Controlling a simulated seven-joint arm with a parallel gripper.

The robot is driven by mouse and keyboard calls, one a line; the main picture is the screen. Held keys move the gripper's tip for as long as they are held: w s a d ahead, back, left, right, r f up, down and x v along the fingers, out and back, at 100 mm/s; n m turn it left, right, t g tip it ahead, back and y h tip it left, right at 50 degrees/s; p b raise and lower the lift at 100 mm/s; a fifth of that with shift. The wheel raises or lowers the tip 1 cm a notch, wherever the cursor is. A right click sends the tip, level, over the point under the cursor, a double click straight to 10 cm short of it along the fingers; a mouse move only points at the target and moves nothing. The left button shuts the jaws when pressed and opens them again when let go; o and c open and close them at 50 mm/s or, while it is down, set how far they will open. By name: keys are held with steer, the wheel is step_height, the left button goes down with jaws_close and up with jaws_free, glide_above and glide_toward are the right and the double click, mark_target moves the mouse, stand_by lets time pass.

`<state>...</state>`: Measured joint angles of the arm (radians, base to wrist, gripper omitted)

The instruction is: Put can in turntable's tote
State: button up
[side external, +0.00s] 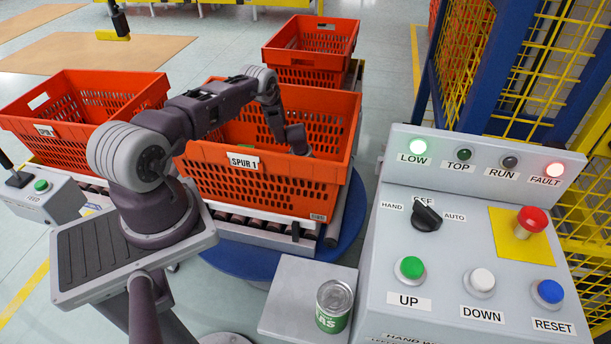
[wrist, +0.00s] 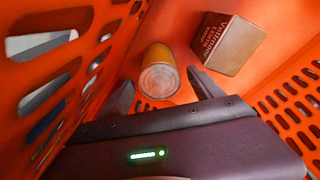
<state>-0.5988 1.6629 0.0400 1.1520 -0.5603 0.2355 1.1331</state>
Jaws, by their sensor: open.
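The orange tote labelled SPUR 1 (side external: 270,190) sits on rollers above the blue round turntable (side external: 347,222). A can with a green label and silver lid (side external: 334,306) stands upright on a grey ledge in front of the turntable. My gripper (wrist: 163,90) is inside the SPUR 1 tote, open, with its two dark fingers apart. A yellow can (wrist: 160,72) shows between and beyond the fingers, its silver end facing the wrist camera; I cannot tell whether they touch it. In the side view my gripper's fingers are hidden in the tote.
A brown and tan box (wrist: 228,43) lies beside the yellow can in the tote. Other orange totes stand to the left (side external: 85,105) and behind (side external: 311,50). A grey control panel (side external: 470,250) and yellow mesh fence (side external: 560,60) bound the right side.

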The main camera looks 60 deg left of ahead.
steer(key=r, duration=0.5)
steer(key=s+r, duration=0.1)
steer(key=r, duration=0.1)
steer(key=shift+r, duration=0.15)
